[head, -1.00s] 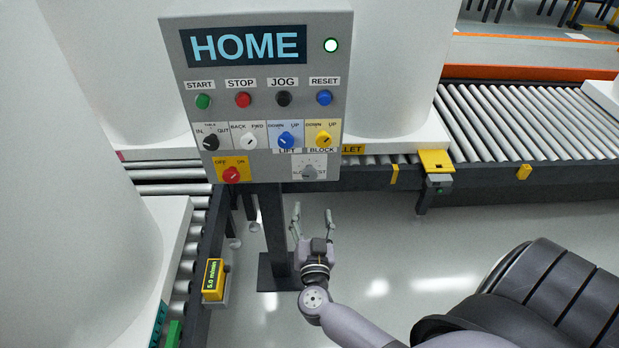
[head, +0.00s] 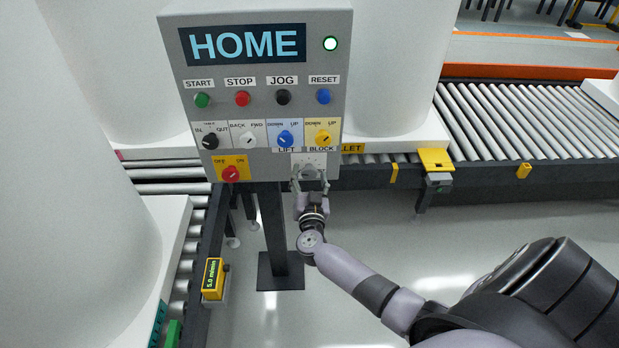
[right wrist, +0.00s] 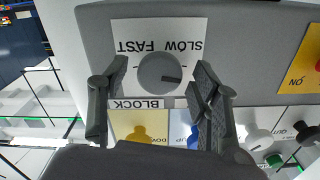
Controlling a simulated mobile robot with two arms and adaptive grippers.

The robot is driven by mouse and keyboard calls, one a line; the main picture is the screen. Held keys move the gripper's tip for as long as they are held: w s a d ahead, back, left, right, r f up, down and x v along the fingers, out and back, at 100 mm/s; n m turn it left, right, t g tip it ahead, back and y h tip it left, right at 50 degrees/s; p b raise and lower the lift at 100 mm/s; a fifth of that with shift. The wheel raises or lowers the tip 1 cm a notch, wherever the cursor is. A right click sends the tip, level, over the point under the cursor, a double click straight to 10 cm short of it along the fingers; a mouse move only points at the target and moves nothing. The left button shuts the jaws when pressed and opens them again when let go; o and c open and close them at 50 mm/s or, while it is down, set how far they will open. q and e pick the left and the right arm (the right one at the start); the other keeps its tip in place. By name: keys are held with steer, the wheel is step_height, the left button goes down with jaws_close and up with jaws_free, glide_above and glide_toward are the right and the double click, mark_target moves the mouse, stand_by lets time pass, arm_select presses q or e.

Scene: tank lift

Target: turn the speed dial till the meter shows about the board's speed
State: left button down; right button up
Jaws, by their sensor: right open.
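The grey speed dial (right wrist: 160,73) sits on a white plate marked SLOW and FAST, upside down in the right wrist view. Its dark pointer mark lies toward the SLOW side. My right gripper (head: 310,181) is open, with its fingers at the lower right of the control panel (head: 262,60). In the right wrist view my right gripper (right wrist: 154,80) has one finger on each side of the dial, with gaps showing. The meter (head: 213,276) is a yellow box with a dark screen that seems to read 5.0 m/min. The panel's screen (head: 243,44) reads HOME. My left gripper is out of view.
The yellow BLOCK switch (head: 323,138), blue LIFT switch (head: 285,139) and red OFF/ON switch (head: 231,173) are close to the dial. A roller conveyor (head: 520,120) runs behind at the right. The floor right of the panel post (head: 272,230) is clear.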

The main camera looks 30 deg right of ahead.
steer(key=shift+c, duration=0.2)
steer(key=c, duration=1.1)
steer(key=m, duration=0.6)
steer(key=shift+m, duration=0.4)
steer(key=m+b, duration=0.1)
steer(key=m, duration=0.3)
steer(key=shift+f, duration=0.1)
steer(key=shift+m+b, duration=0.55)
steer(key=shift+m, duration=1.85)
